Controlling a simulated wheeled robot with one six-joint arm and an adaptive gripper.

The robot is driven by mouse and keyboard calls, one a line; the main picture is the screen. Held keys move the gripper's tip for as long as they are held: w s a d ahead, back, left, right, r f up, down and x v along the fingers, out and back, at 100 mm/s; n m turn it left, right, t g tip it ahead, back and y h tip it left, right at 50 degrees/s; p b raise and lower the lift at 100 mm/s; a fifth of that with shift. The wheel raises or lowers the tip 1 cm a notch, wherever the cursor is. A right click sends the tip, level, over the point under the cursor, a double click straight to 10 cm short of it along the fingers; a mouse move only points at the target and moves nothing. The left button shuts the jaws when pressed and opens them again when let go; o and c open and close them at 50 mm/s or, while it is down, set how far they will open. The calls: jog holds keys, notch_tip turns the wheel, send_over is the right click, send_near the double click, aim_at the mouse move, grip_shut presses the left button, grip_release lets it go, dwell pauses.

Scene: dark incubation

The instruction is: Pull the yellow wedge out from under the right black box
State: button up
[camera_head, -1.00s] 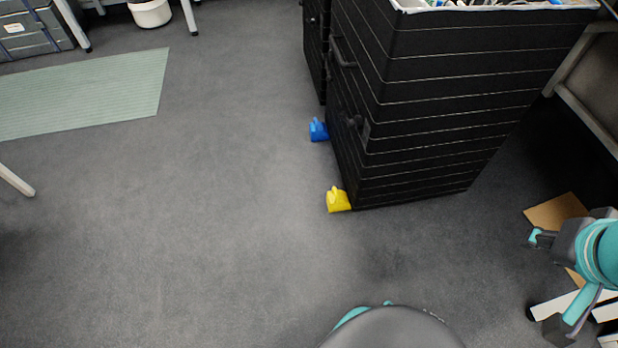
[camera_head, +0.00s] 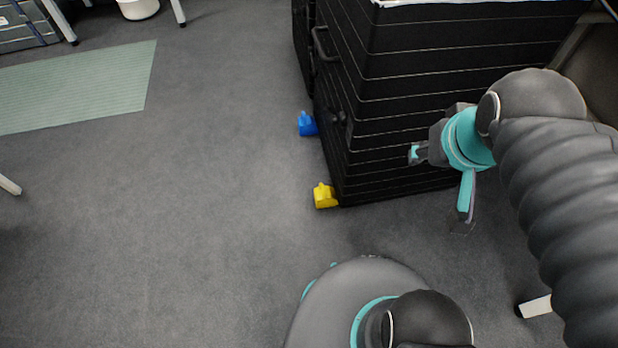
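The yellow wedge (camera_head: 324,196) lies on the floor at the near left bottom corner of the right black box (camera_head: 410,140). Its thick end with a raised grip sticks out to the left; the rest is hidden at the box's bottom edge. My gripper (camera_head: 438,190) is in front of the box's near face, to the right of the wedge and apart from it. Its two fingers are spread wide, one pointing left and one pointing down, with nothing seen between them.
A blue wedge (camera_head: 307,124) sticks out farther back, by another black box (camera_head: 302,45). A green mat (camera_head: 80,88) lies at the left. White furniture legs (camera_head: 10,186) stand at the left edge. The grey floor left of the wedges is clear.

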jog(key=o, duration=0.8)
jog(key=shift+w+a+f, duration=0.1)
jog(key=shift+a+f, duration=0.05)
jog(key=shift+f, duration=0.05)
jog(key=shift+o, duration=0.4)
jog(key=w+a+f+n+g+y, duration=0.1)
jog(key=w+a+f+g, duration=0.2)
jog(key=a+f, duration=0.3)
jog(key=shift+w+f+g, duration=0.3)
jog(key=shift+w+f, duration=0.05)
jog(key=shift+w, duration=0.45)
jog(key=w+a+f+m+g+y, duration=0.1)
jog(key=w+a+f+m+y, duration=0.15)
jog(key=w+a+f, duration=0.8)
jog(key=w+a+f+m+y, duration=0.1)
jog(key=w+a+f+m, duration=0.2)
jog(key=w+a+f, duration=0.7)
notch_tip(320, 180, down, 17)
jog(key=w+a+m+t+h, duration=0.2)
jog(key=w+a+m, duration=0.1)
jog(key=m, duration=0.1)
jog(key=s+d+f+m+g+h, duration=0.1)
jog(key=d+f+m+h, duration=0.5)
jog(key=d, duration=0.4)
jog(key=shift+s+f+g+h, duration=0.2)
jog(key=shift+f+g+h, duration=0.25)
jog(key=shift+f, duration=0.3)
